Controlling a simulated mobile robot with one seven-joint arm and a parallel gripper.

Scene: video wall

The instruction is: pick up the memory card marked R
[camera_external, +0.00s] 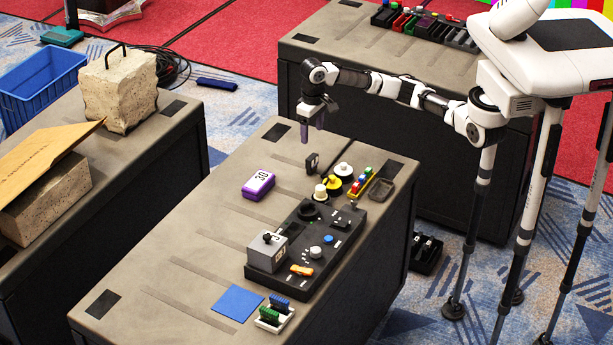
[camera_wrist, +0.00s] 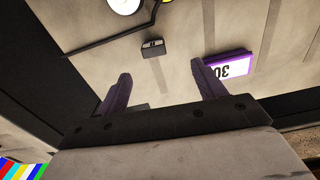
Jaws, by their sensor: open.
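I cannot read an R on any thing in either view. Small cards stand in a white holder (camera_external: 273,319) at the front of the middle table: a blue one (camera_external: 279,302) and a green one (camera_external: 269,313). Red, green and blue pieces stand in a yellow rack (camera_external: 361,181) near the right edge. My gripper (camera_external: 306,138) hangs above the far end of this table, pointing down. In the wrist view, its purple fingers (camera_wrist: 163,82) are apart with nothing held between them. A small dark block (camera_external: 312,163) stands near it, and seems to show in the wrist view (camera_wrist: 153,47).
A purple-and-white block marked 30 (camera_external: 258,185) lies left of my gripper. A black control panel (camera_external: 323,235), a grey box (camera_external: 267,252), yellow and white round pieces (camera_external: 332,186) and a dark tray (camera_external: 381,190) stand nearby. A blue sheet (camera_external: 237,303) lies at the front. The left side is mostly clear.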

